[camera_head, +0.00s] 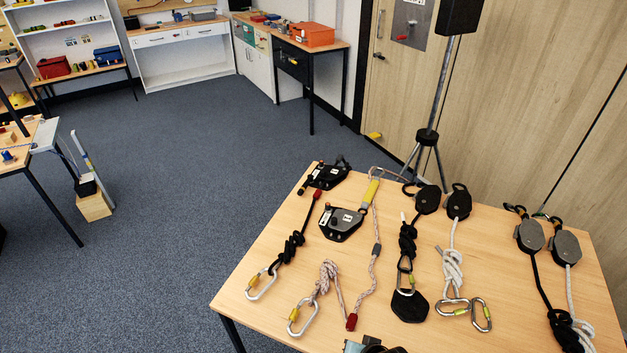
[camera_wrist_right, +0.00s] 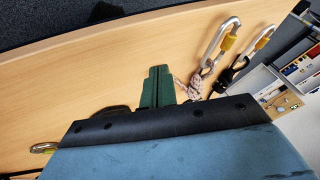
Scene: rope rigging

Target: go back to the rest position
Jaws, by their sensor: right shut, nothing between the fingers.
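My right gripper shows in the right wrist view (camera_wrist_right: 157,72), its green fingers closed together with nothing between them. It is over the wooden table (camera_wrist_right: 110,60), next to a knotted pale rope (camera_wrist_right: 192,87) with a silver carabiner (camera_wrist_right: 221,42). A second carabiner (camera_wrist_right: 260,42) is on a dark rope farther right. In the head view the table (camera_head: 270,310) holds the rigging gear. A dark and grey part shows at its bottom edge; I cannot tell whether it is mine. My left gripper is in neither view.
On the table lie a black rope (camera_head: 289,250), black rope devices (camera_head: 341,223), a white rope (camera_head: 451,268), a black plate (camera_head: 410,305) and pulleys (camera_head: 530,236). A tripod stand (camera_head: 428,140) stands behind the table. The carpeted floor (camera_head: 210,150) left of it is open.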

